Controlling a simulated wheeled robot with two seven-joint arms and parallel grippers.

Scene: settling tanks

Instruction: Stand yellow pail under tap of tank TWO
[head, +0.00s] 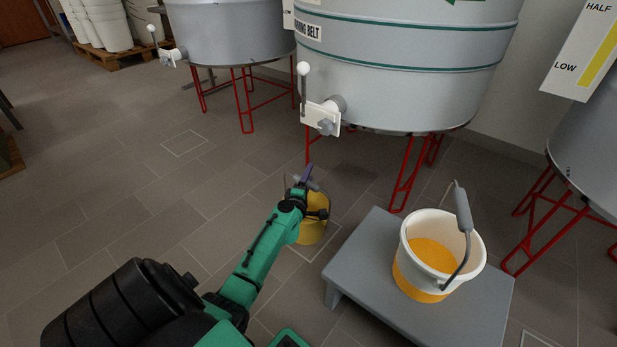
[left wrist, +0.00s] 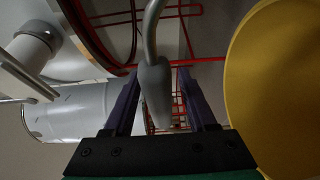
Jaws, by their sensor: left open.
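The yellow pail (head: 313,232) stands on the floor in front of the middle tank (head: 400,85), partly hidden by my left arm. In the left wrist view its yellow side (left wrist: 280,90) fills the right. My left gripper (head: 307,178) is at the pail's top. Its open fingers stand either side of the pail's grey handle grip (left wrist: 155,90); I cannot tell whether they touch it. The middle tank's white tap (head: 322,117) is above and behind the pail. No tank number is readable. My right gripper is out of view.
A white pail (head: 473,250) with orange-yellow contents stands on a grey stool (head: 355,270) at right. Another tank (head: 225,35) with a tap (head: 169,56) is at left, and a third (head: 590,140) at right. Red legs (head: 405,175) support the tanks.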

